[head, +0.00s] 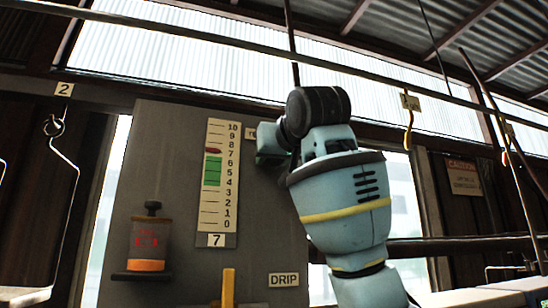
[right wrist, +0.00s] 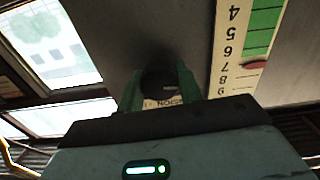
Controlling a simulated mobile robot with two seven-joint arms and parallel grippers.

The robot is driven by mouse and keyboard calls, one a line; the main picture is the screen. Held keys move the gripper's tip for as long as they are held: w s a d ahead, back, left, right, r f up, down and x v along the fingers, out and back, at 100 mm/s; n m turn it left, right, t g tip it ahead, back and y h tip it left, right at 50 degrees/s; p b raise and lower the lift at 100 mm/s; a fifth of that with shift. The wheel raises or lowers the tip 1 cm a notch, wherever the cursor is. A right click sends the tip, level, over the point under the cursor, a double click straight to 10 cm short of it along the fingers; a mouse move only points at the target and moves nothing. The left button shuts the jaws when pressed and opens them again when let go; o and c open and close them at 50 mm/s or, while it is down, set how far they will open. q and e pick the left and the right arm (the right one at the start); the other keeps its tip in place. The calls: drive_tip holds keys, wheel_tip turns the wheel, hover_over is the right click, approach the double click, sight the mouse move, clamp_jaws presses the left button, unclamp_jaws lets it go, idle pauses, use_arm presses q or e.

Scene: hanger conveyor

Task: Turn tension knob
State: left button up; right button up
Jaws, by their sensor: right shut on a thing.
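The tension knob (right wrist: 160,82) is a dark round knob on the grey panel (head: 165,130), seen in the right wrist view. My right gripper (right wrist: 158,88) is shut on it, with one green finger on each side. In the head view, my right gripper (head: 270,148) is at the panel, and my arm hides the knob and most of its label. The tension scale (head: 218,175) runs from 0 to 10. My left gripper is out of view.
A plate reading 7 (head: 216,240) is under the scale. A jar with orange contents (head: 147,240) stands on a small shelf at the panel's left. A yellow bar (head: 228,288) and a DRIP label (head: 284,280) are lower down. A hanger (head: 62,150) hangs at far left.

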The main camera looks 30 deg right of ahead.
drive_tip(key=n, duration=0.4)
drive_tip(key=shift+n, duration=1.6)
drive_tip(key=o, duration=1)
drive_tip(key=v, duration=0.8)
drive_tip(key=shift+w, duration=0.1)
